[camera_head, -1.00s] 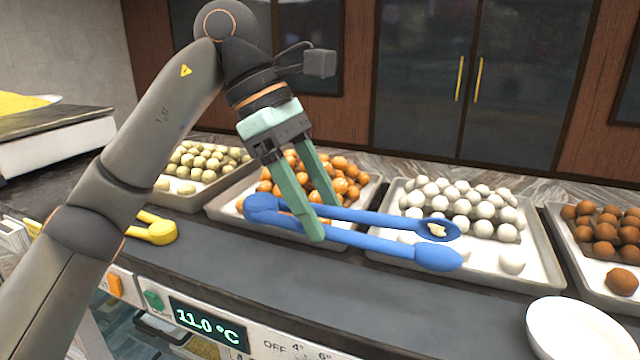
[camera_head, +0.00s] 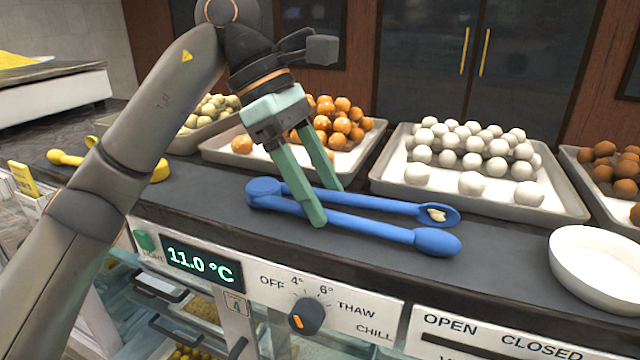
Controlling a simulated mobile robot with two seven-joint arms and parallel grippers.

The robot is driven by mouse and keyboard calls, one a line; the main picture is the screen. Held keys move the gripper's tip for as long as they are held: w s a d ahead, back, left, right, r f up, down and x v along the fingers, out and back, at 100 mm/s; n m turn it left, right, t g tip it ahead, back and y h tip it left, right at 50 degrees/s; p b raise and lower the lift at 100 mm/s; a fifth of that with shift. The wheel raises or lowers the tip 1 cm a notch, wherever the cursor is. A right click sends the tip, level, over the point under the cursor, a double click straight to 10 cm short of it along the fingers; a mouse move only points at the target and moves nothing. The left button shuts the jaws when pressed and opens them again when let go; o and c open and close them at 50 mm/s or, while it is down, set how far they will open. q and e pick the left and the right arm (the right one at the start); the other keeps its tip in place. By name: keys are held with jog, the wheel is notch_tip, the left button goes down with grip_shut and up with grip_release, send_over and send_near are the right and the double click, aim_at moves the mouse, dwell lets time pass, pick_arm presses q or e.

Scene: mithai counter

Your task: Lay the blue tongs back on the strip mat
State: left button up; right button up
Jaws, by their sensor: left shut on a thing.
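The blue tongs (camera_head: 370,226) lie lengthwise over the dark strip mat (camera_head: 215,215) on the counter, in front of the sweet trays. Their hinge end is at the left and their two spoon ends point right. A pale crumb sits in the far spoon end. My left gripper (camera_head: 328,205) is shut on the tongs near the hinge, with green fingers around the arms. The tongs look at or just above the mat; I cannot tell if they touch it. My right gripper is not in view.
Trays of orange balls (camera_head: 340,118), white balls (camera_head: 470,150) and brown balls (camera_head: 608,165) stand behind the mat. A white bowl (camera_head: 598,268) is at the right. Yellow tongs (camera_head: 66,158) lie left, partly behind my arm. The counter's front edge has a control panel (camera_head: 270,285).

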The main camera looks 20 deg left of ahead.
pick_arm(q)
jog(key=o, duration=0.7)
jog(key=shift+r, duration=0.1)
jog(key=p+v, duration=0.4)
jog(key=v, duration=0.8)
jog(key=shift+a+r, duration=0.15)
jog(key=shift+r, duration=0.05)
